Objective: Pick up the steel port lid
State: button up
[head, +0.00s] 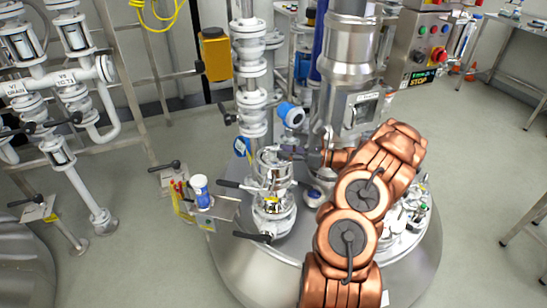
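My copper arm reaches in from the bottom over the right side of the steel reactor vessel (225,250). Its wrist bends left, and my gripper (288,153) is a small dark shape beside the top of a short steel port (272,200). A round steel piece (270,158), which looks like the port lid, sits at the top of this port. I cannot tell whether my gripper touches it. The fingers are too small and blurred to tell open from shut.
Tall glass-and-steel piping (252,90) and a thick steel column (350,60) rise behind the port. Lever handles (252,236) stick out left. A small side tray holds a white-and-blue bottle (201,190). A control box (425,45) stands at back right. The right floor is mostly clear.

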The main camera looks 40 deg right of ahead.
jog(key=shift+p+x, duration=0.3)
jog(key=shift+x, duration=1.6)
jog(key=shift+w+d+r, duration=0.1)
grip_shut()
